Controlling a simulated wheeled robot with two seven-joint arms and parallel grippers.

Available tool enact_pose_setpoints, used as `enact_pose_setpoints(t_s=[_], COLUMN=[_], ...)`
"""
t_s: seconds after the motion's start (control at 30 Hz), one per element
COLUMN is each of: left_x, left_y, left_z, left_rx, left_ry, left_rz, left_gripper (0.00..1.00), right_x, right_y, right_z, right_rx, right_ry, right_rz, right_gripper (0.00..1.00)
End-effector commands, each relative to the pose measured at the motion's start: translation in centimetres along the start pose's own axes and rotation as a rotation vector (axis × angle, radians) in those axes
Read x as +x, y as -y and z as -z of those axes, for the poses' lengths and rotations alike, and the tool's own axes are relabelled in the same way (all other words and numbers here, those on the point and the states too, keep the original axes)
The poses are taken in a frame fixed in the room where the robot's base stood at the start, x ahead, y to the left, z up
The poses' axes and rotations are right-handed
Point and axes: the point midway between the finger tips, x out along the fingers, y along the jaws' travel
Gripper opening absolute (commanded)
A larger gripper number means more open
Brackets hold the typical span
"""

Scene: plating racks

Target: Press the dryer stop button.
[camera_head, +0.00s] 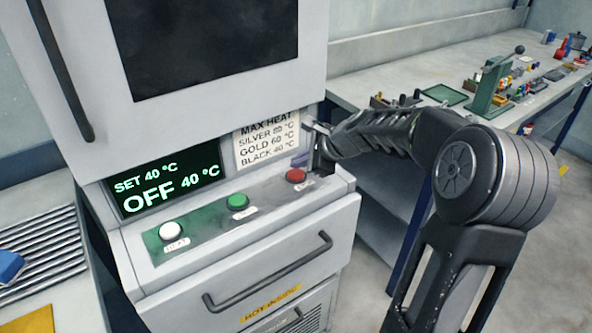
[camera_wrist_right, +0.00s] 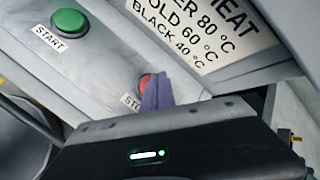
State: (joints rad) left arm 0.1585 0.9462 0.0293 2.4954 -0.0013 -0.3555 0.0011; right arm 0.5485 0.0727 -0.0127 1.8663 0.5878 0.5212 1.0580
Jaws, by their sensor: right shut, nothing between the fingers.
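The dryer's red stop button (camera_head: 296,176) sits at the right end of the sloped control panel, with a small label under it. In the right wrist view the red button (camera_wrist_right: 144,82) is partly hidden behind the purple-grey fingertips of my right gripper (camera_wrist_right: 157,93). In the head view my right gripper (camera_head: 300,160) is shut and empty, its tips just above and behind the button. I cannot tell whether they touch it. The dryer display (camera_head: 165,184) reads "SET 40 °C" and "OFF 40 °C". My left gripper is not in view.
A green start button (camera_head: 237,201) and a white button (camera_head: 171,231) sit left on the same panel. A heat-limit sign (camera_head: 267,140) is on the dryer front above. A drawer handle (camera_head: 268,272) juts out below. A workbench (camera_head: 400,97) with several items stands behind at right.

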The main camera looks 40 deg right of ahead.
Motion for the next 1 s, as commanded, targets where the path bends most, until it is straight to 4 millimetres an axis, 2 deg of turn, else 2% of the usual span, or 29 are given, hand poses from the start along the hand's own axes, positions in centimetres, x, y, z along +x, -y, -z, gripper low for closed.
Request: enact_pose_setpoints(t_s=[0.27, 0.77, 1.0], left_x=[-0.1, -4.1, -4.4], left_y=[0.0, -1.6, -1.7], left_z=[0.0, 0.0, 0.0], left_rx=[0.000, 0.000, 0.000], left_ry=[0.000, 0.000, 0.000], left_rz=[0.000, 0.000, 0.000], left_gripper=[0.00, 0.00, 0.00], right_x=[-0.1, -3.2, -3.5], right_y=[0.1, 2.4, 2.6], right_z=[-0.1, -2.4, -2.6], right_rx=[0.000, 0.000, 0.000], right_ry=[0.000, 0.001, 0.001], right_rz=[0.001, 0.001, 0.000], right_gripper=[0.00, 0.00, 0.00])
